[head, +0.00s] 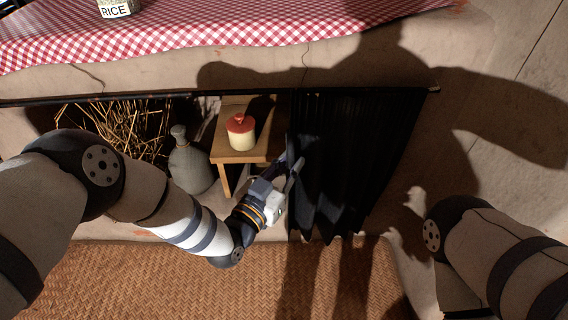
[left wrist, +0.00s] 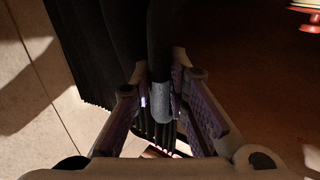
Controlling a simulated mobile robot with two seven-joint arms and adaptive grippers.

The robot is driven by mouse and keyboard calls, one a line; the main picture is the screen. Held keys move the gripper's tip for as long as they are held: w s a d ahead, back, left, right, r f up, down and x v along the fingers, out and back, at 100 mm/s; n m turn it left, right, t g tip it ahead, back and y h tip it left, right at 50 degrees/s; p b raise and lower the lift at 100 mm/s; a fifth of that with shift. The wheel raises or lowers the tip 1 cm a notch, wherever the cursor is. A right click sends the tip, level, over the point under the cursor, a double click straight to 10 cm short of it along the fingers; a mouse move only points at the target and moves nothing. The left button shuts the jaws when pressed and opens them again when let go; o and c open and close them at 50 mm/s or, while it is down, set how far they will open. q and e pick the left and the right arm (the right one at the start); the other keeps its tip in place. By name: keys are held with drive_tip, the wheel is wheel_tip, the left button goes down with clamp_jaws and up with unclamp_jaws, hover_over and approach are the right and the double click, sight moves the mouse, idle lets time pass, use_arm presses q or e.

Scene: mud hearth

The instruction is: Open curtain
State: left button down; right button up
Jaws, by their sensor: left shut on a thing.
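A dark pleated curtain (head: 345,150) hangs from a rod under the hearth ledge in the head view. It is bunched at the right side of the opening, and the left and middle of the opening are uncovered. My left gripper (head: 291,168) is at the curtain's left edge. In the left wrist view, the fingers of my left gripper (left wrist: 160,105) are shut on a fold of the dark curtain (left wrist: 115,45). My right arm shows at the right of the head view, but its gripper is not visible.
A small wooden stand (head: 233,153) with a red-lidded cream jar (head: 241,132) is just left of the gripper. A grey bottle (head: 190,165) and dry sticks (head: 125,125) are farther left. A checked cloth (head: 200,35) covers the ledge above. A woven mat (head: 170,280) lies below.

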use_arm(q)
drive_tip(key=shift+s+d+f, duration=0.1)
drive_tip(key=shift+s+f, duration=0.05)
drive_tip(key=shift+f, duration=0.05)
drive_tip(key=c, duration=1.5)
unclamp_jaws()
drive_tip(key=shift+r, duration=0.1)
drive_tip(key=shift+c, duration=0.2)
drive_tip(key=v, duration=1.2)
